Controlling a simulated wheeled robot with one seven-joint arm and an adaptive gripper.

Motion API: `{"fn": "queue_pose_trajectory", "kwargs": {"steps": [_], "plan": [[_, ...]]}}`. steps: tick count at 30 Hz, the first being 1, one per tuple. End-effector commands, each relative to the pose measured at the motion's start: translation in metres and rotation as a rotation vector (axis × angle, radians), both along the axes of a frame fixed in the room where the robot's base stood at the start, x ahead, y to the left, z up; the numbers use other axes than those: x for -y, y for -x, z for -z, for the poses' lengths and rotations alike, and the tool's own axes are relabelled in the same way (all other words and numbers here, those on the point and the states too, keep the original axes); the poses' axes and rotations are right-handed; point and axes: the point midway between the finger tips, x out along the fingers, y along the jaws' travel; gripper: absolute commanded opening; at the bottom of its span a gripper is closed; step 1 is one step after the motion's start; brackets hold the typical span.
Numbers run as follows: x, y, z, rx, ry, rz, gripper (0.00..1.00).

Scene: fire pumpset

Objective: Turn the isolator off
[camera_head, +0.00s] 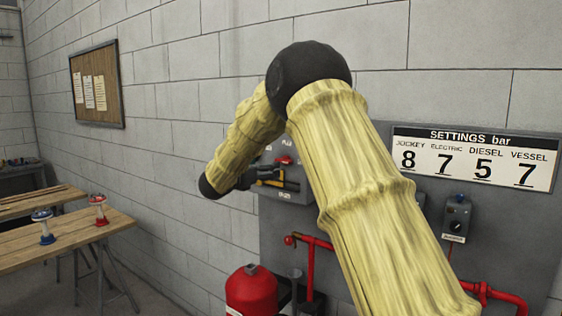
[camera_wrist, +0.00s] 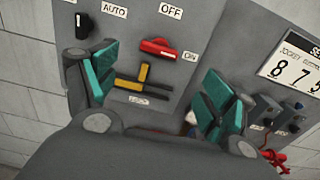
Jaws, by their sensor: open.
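A grey control panel (camera_wrist: 215,22) on the wall carries a red rotary handle (camera_wrist: 157,48) that lies roughly level. An OFF label (camera_wrist: 171,12) is above it and an ON label (camera_wrist: 190,56) is at its right end. The red handle also shows small in the head view (camera_head: 285,160), beside my arm. Contact with the panel cannot be told.
A black selector knob (camera_wrist: 82,22) with an AUTO label is at the panel's upper left. A settings board (camera_head: 474,157) and a small switch box (camera_head: 457,217) are to the right. Red pipes (camera_head: 312,258) and a red vessel (camera_head: 251,290) are below. Wooden tables (camera_head: 60,246) stand left.

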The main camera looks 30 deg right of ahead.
Motion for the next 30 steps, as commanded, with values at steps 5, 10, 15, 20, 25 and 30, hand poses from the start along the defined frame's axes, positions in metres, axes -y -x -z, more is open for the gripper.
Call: {"fn": "queue_pose_trajectory", "kwargs": {"steps": [5,10,15,20,25,30], "plan": [[0.012,-0.004,-0.006,0.018,-0.007,0.007,0.83],[0.033,-0.013,-0.007,0.013,-0.007,0.007,0.83],[0.056,-0.022,-0.008,0.013,-0.007,0.006,0.83],[0.076,-0.031,-0.007,0.013,-0.005,0.005,0.83],[0.091,-0.037,-0.006,0.013,-0.004,0.005,0.83],[0.099,-0.040,-0.003,0.012,-0.006,0.004,0.83]]}}
